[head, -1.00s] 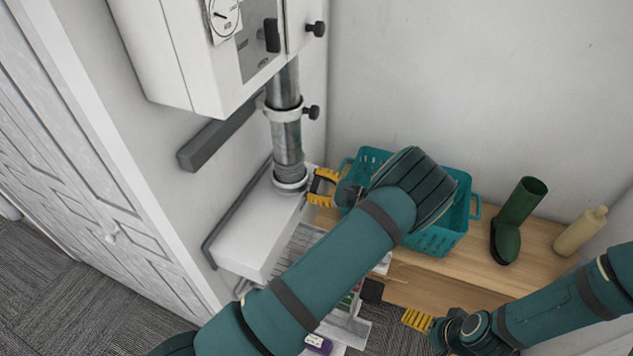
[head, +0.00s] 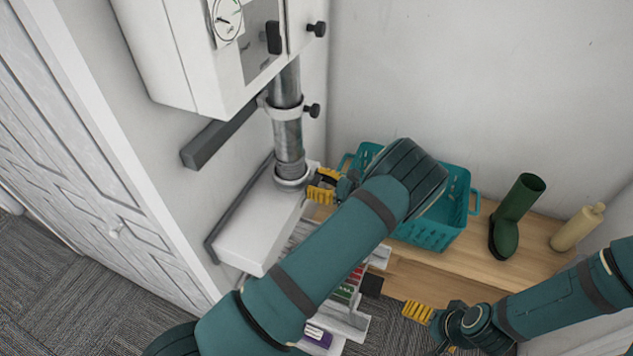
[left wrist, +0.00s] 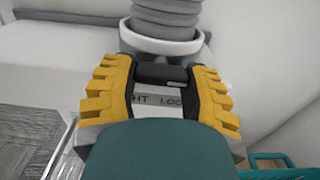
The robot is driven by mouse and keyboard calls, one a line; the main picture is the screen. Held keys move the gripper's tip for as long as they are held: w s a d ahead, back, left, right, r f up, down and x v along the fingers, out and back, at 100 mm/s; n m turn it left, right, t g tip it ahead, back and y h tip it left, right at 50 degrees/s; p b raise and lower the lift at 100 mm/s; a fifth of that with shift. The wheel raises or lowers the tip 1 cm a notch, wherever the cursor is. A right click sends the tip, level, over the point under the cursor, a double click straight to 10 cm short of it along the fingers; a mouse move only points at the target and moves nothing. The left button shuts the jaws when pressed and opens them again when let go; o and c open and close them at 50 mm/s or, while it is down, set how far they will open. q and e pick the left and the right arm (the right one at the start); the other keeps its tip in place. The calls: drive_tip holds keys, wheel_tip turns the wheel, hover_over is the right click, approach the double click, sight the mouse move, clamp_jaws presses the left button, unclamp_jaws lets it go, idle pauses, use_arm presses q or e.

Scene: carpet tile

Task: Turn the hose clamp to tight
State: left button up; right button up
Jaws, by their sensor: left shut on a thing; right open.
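The hose clamp is a white collar (head: 290,182) around the foot of the grey ribbed hose (head: 288,145). The collar also shows in the left wrist view (left wrist: 160,43). My left gripper (head: 320,188) is at the collar's right side. In the left wrist view its yellow fingers are shut on a black handle (left wrist: 165,74) in front of the collar. A pale label (left wrist: 160,100) below the handle shows part of "TIGHT LOO"; the rest is hidden by my gripper. My right gripper (head: 417,312) is open and empty at the lower right, away from the clamp.
A white cabinet with a gauge (head: 228,15) hangs above the hose. A second collar with a black knob (head: 312,110) sits higher. A teal basket (head: 440,235), green boot (head: 515,215) and beige bottle (head: 578,228) stand on the wooden bench behind my arms.

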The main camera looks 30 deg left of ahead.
idle(0.3)
use_arm(q)
drive_tip(key=o, duration=1.2)
drive_tip(key=d, duration=1.2)
drive_tip(key=shift+w, duration=0.35)
